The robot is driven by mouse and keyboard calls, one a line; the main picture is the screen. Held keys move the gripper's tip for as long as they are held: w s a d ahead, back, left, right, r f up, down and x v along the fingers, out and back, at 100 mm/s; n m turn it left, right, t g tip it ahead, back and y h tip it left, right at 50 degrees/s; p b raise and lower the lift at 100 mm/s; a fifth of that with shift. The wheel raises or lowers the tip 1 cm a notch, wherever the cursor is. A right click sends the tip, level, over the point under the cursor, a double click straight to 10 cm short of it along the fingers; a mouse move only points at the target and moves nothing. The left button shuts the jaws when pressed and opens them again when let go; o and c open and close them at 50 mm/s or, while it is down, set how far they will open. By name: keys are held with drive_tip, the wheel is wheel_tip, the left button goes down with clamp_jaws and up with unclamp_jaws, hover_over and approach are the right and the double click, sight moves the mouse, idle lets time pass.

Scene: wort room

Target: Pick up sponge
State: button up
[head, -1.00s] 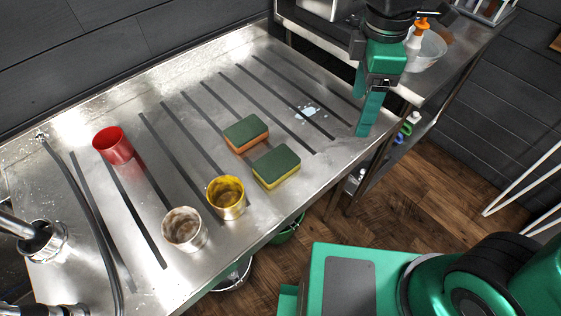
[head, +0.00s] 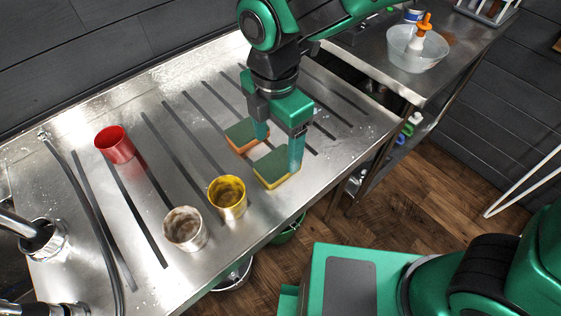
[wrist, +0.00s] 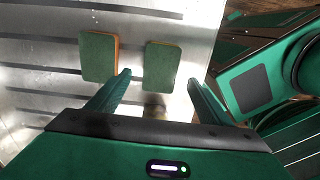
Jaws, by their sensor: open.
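Two sponges with green tops lie side by side on the steel counter. One has an orange underside (head: 240,135) and lies farther back. The other has a yellow underside (head: 272,170) and lies nearer the front edge. My gripper (head: 279,150) is open and empty, pointing down, with its fingers over and in front of the yellow sponge. In the wrist view the yellow sponge (wrist: 162,64) shows ahead between the open fingertips. The orange sponge (wrist: 98,57) shows to its left, beyond the left finger. I cannot tell whether a finger touches either sponge.
A red cup (head: 115,145), a yellow cup (head: 227,197) and a whitish cup (head: 185,229) stand left of the sponges on the grooved steel counter (head: 80,120). A clear bowl (head: 416,50) with an orange-topped bottle stands on the right-hand table. A hose and tap are at far left.

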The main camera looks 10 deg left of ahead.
sight(278, 162)
wheel_tip(278, 162, down, 5)
drive_tip(key=shift+w+d+f, duration=0.1)
drive_tip(key=shift+d, duration=0.05)
drive_tip(key=c, duration=1.1)
